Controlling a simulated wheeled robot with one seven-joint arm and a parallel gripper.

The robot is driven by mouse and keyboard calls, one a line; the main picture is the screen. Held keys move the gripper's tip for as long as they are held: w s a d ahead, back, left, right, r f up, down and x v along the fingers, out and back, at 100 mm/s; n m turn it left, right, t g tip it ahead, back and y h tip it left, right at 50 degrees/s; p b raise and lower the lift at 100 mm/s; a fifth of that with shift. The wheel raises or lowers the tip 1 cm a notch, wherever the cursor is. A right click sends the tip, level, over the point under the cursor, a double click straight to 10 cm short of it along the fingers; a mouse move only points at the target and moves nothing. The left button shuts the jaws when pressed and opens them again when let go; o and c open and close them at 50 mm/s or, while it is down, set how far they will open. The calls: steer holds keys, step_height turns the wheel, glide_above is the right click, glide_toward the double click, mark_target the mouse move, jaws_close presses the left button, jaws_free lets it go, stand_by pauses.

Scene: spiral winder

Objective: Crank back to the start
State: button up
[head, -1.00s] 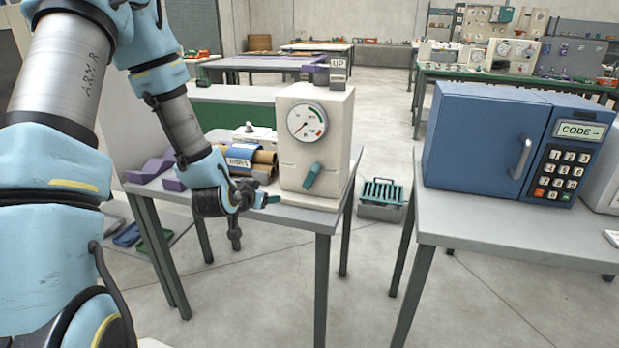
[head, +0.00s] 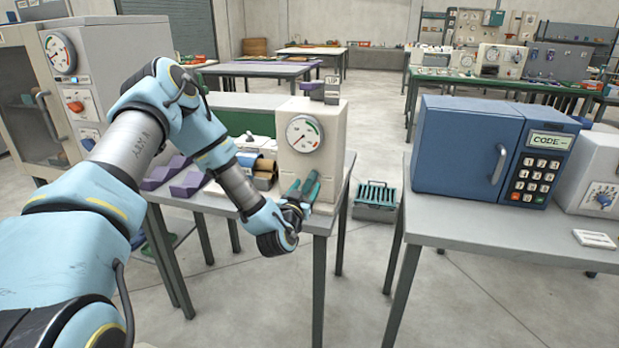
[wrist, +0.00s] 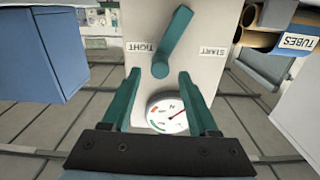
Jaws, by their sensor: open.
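The winder (head: 322,146) is a cream box with a round gauge on its front, standing on a grey table. Its teal crank (wrist: 174,40) shows in the wrist view, slanting from its hub toward the upper right, on the side of the START label (wrist: 213,51). The TIGHT label (wrist: 141,47) is on the other side. My gripper (wrist: 160,88) is open, its two teal fingers spread before the panel and gauge (wrist: 167,113). The crank lies just past the fingertips, not visibly held. In the head view crank and fingers partly overlap.
Tubes (head: 262,170) and purple blocks (head: 187,181) lie on the table left of the winder. A blue keypad cabinet (head: 470,150) stands on a separate table (head: 440,226) to the right. Floor shows between the tables, with a slatted crate (head: 376,200) there.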

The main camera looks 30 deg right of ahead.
mark_target(309, 182)
steer(key=shift+p+x, duration=0.4)
steer(key=shift+x, duration=1.4)
jaws_close()
